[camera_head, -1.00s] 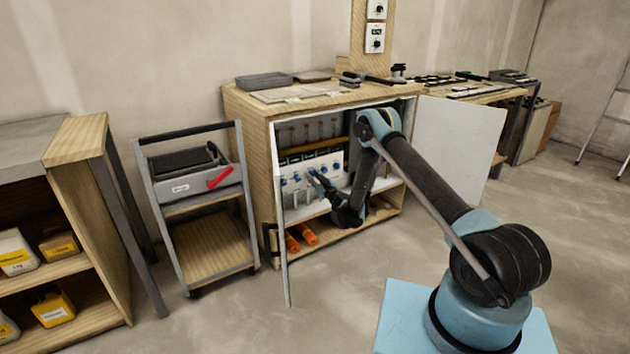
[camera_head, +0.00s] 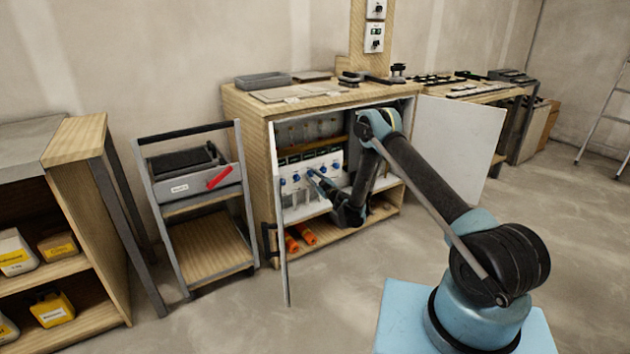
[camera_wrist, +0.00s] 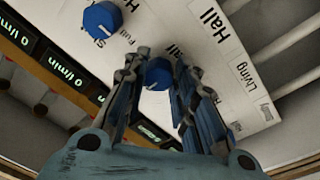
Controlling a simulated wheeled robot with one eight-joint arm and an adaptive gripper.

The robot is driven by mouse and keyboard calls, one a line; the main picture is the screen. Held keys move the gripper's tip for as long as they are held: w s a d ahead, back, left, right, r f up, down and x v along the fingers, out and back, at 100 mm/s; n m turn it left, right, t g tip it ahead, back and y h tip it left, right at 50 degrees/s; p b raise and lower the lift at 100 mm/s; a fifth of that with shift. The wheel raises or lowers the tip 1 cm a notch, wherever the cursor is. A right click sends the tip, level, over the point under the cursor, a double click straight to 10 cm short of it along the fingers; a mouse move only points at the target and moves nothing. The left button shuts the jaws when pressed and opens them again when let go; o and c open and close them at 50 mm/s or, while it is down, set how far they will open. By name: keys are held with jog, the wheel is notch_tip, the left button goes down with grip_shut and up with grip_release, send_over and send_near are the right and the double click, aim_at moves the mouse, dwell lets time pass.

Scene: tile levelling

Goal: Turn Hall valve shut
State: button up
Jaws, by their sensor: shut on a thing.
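In the wrist view, my gripper (camera_wrist: 160,85) is shut on a blue valve knob (camera_wrist: 157,72) on the white manifold panel (camera_wrist: 180,22). The knob sits between the two fingertips. "Hall" is printed on the panel above and to the right of this knob, with "Living" further right. Part of the lettering near the knob is hidden by the fingers. Another blue knob (camera_wrist: 102,20) stands to the upper left, apart from the gripper. In the head view, my gripper (camera_head: 314,176) reaches into the open cabinet (camera_head: 248,150) at the row of blue knobs.
Small displays reading "0 l/min" (camera_wrist: 68,72) line the panel's left side. The cabinet's white door (camera_head: 458,135) stands open at the right. Orange items (camera_head: 298,238) lie on its bottom shelf. A trolley (camera_head: 205,205) stands to the left.

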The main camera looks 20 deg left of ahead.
aim_at(309, 156)
jog(key=shift+s+a, duration=0.15)
jog(key=o, duration=1.1)
jog(key=shift+r, duration=4.95)
jog(key=shift+c, duration=0.2)
